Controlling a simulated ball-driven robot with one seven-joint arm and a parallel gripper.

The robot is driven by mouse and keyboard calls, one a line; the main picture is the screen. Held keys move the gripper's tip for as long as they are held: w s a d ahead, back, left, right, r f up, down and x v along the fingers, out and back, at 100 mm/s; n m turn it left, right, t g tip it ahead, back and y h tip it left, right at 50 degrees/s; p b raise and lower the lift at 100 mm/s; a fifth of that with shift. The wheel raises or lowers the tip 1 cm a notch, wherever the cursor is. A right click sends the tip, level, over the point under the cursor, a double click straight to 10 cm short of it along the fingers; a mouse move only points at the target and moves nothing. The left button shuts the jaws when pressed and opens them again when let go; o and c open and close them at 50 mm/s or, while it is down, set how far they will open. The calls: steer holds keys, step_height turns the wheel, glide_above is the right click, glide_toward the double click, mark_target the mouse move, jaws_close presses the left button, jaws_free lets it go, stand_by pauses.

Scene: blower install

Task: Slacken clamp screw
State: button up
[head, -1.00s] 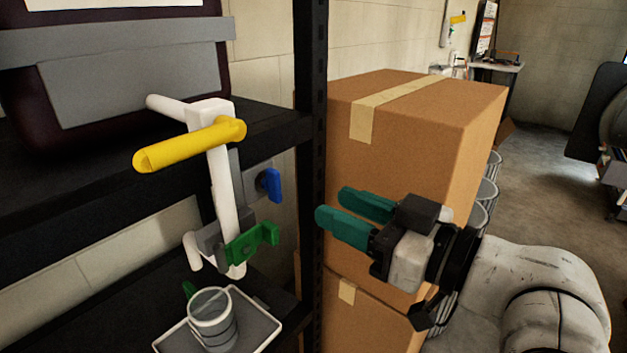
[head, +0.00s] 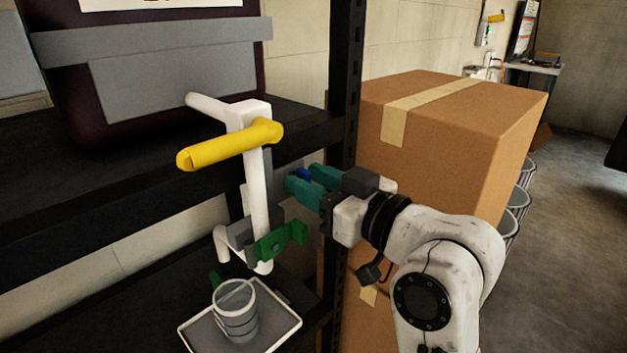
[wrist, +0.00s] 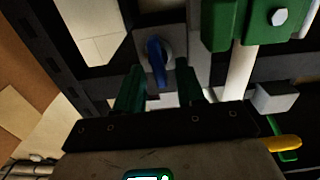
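The clamp screw appears to be the blue knob (head: 304,173) on a grey plate beside the white post. In the wrist view the blue knob (wrist: 157,61) hangs as a narrow lever below a round hub. My gripper (head: 299,183) has teal fingers, apart, at the knob in the head view; they hide most of it. In the wrist view my gripper (wrist: 157,78) is open, with one finger on each side of the knob's lower end. I cannot tell whether either finger touches it. The white post (head: 258,190) carries a yellow handle (head: 230,145).
A green bracket (head: 278,241) sits low on the post, left of my gripper. A glass cup (head: 236,312) stands on a tray (head: 291,322) below. A black shelf upright (head: 343,90) and cardboard boxes (head: 470,135) are close on the right.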

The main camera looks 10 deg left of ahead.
steer(key=shift+c, duration=0.4)
jaws_close()
steer(key=shift+f+n+b, duration=0.1)
steer(key=shift+n+b, duration=0.3)
steer(key=shift+s+a+f+n+b, duration=0.15)
steer(key=shift+f+n+b, duration=0.05)
steer(key=shift+n+b, duration=2.1)
steer(key=shift+s+a+f+n+b, duration=0.1)
steer(key=shift+s+f+n+b, duration=0.1)
steer(key=shift+n+b, duration=2.05)
steer(key=shift+s+a+f+n+b, duration=0.2)
steer(key=shift+n+b, duration=1.4)
steer(key=shift+n, duration=1.35)
